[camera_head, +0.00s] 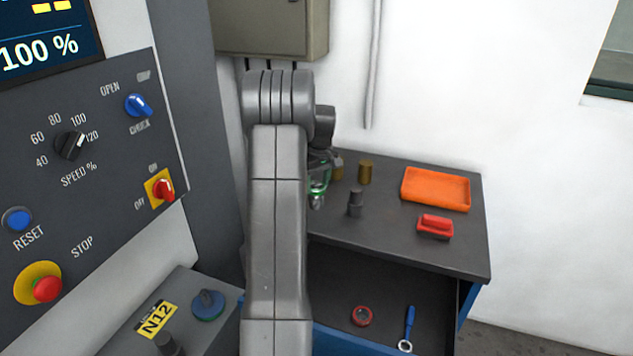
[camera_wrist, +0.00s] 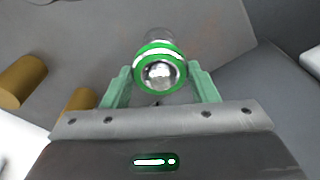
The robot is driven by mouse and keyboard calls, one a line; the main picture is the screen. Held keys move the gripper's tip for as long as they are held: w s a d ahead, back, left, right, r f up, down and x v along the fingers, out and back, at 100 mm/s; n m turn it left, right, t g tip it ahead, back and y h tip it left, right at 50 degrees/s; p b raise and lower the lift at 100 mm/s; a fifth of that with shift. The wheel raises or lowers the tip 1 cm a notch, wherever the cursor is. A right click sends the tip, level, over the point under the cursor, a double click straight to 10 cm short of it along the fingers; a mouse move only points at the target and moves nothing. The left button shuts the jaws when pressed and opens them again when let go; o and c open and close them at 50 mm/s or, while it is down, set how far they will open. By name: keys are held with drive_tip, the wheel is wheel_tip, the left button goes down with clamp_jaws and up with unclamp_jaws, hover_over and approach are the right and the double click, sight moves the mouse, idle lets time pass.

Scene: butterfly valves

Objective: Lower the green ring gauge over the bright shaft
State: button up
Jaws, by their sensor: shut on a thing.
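My gripper (camera_wrist: 160,88) is shut on the green ring gauge (camera_wrist: 142,78), one pale green finger on each side of it. In the wrist view the rounded end of the bright shaft (camera_wrist: 160,74) shows inside the ring's opening, and its body runs on behind the ring. I cannot tell how far the ring is around the shaft, or whether they touch. In the head view the ring (camera_head: 318,188) is small beside my arm, with the bright shaft (camera_head: 317,202) showing just below it. My arm hides part of my gripper there.
Two brass cylinders (camera_head: 366,172) and a dark stepped post (camera_head: 356,204) stand on the bench near my gripper. An orange tray (camera_head: 436,189) and a red block (camera_head: 435,227) lie to the right. The open drawer (camera_head: 385,285) below holds a red ring and a blue-handled tool. A control panel (camera_head: 90,150) stands at left.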

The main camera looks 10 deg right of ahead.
drive_tip(key=shift+f+b, duration=0.3)
drive_tip(key=shift+f, duration=0.3)
drive_tip(key=o, duration=1.3)
drive_tip(key=shift+r, duration=0.1)
drive_tip(key=r, duration=0.4)
drive_tip(key=s+r, duration=0.1)
drive_tip(key=r, duration=0.4)
drive_tip(key=r+b, duration=0.1)
drive_tip(key=r, duration=0.3)
drive_tip(key=shift+s+d+r, duration=0.25)
drive_tip(key=shift+d+r, duration=0.05)
drive_tip(key=shift+f, duration=0.1)
drive_tip(key=f, duration=0.4)
drive_tip(key=w+f, duration=0.1)
drive_tip(key=f, duration=0.4)
drive_tip(key=f+p, duration=0.1)
drive_tip(key=f, duration=0.3)
drive_tip(key=shift+w+a+f, duration=0.2)
drive_tip(key=shift+w+a, duration=0.05)
drive_tip(key=shift+a, duration=0.05)
drive_tip(key=shift+r, duration=0.1)
